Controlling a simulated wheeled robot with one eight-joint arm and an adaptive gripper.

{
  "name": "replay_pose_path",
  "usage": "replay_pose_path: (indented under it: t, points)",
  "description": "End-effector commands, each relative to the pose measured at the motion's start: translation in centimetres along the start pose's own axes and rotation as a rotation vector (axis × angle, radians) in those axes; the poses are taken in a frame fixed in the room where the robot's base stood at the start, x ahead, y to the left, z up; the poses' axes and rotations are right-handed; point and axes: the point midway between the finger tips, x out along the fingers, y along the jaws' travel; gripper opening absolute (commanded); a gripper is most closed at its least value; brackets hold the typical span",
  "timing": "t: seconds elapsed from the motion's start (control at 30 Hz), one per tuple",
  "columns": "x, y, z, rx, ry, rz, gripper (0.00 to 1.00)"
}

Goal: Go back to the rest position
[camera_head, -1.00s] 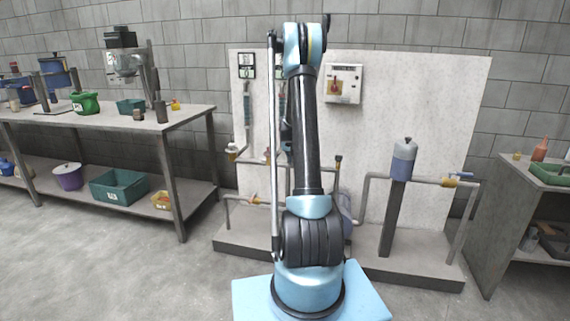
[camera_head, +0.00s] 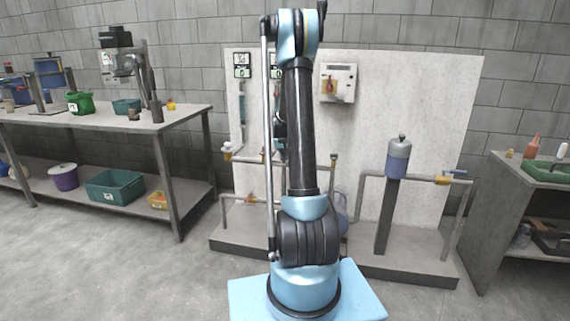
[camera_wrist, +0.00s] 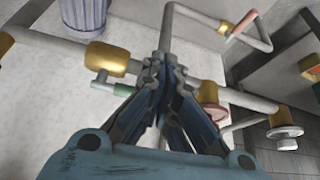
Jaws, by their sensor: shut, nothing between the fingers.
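My gripper (camera_wrist: 165,62) shows in the wrist view with its two fingers together at the tips and nothing between them. It is above grey pipes with brass fittings (camera_wrist: 108,57) and a green-handled valve (camera_wrist: 112,87); whether it touches any of them I cannot tell. In the head view my arm stands upright in front of the pipe stand, and the gripper itself is hidden or too small to make out.
The pipe stand has a pale back panel (camera_head: 430,100), a switch box (camera_head: 338,82) and a blue-grey canister (camera_head: 398,158) on a post. A workbench (camera_head: 60,122) with bins is at left, another bench (camera_head: 510,195) at right. Grey floor (camera_head: 110,255) is clear in front.

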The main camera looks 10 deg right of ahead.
Motion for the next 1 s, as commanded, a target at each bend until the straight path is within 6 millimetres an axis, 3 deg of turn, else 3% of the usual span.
replay_pose_path:
  t: [0.3,0.63,0.77,1.0]
  points:
    - [-4.2,-0.1,0.0,0.0,0.0,0.0,0.0]
    - [-6.4,-0.1,0.3,-0.003,-0.003,-0.001,0.0]
    - [-8.6,-0.1,1.7,-0.016,-0.013,-0.005,0.0]
    - [-14.3,0.1,6.2,-0.057,-0.045,-0.016,0.0]
